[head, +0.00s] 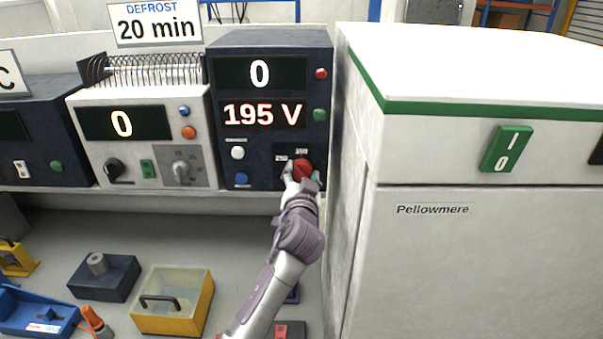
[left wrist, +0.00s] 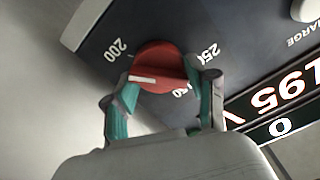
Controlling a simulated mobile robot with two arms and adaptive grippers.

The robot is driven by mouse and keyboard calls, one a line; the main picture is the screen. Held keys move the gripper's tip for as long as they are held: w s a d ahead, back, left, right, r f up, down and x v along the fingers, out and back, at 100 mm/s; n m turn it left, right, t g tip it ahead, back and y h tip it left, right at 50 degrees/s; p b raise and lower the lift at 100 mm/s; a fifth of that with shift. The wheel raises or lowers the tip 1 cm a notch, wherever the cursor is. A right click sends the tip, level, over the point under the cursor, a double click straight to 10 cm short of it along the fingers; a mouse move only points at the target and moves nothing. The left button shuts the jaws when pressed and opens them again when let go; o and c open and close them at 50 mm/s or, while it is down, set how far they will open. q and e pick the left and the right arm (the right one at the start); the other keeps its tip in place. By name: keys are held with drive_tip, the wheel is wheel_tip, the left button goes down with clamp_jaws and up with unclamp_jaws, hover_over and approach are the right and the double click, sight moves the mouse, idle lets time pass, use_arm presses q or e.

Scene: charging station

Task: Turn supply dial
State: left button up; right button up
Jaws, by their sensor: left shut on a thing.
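The red supply dial (head: 303,167) sits low on the front of a dark blue supply unit (head: 222,150), whose displays read 0 and 195 V. My left gripper (head: 302,179) reaches up to it from below. In the left wrist view the dial (left wrist: 155,62) is between the two green-padded fingers of my left gripper (left wrist: 160,88), which is shut on it. A white pointer mark on the dial faces left in that view. Labels 200 and 250 show around it, and a third label is partly hidden. My right gripper is in neither view.
A white cabinet (head: 455,260) marked Pellowmere stands close to the right of the supply unit. A white unit (head: 140,100) with a dial and buttons stands to its left. Below are a yellow box (head: 172,320) and a dark block (head: 105,285).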

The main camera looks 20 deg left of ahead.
use_arm(q)
drive_tip(key=shift+m, duration=0.8)
drive_tip(key=o, duration=1.2)
drive_tip(key=shift+c, duration=0.2)
drive_tip(key=v, duration=1.2)
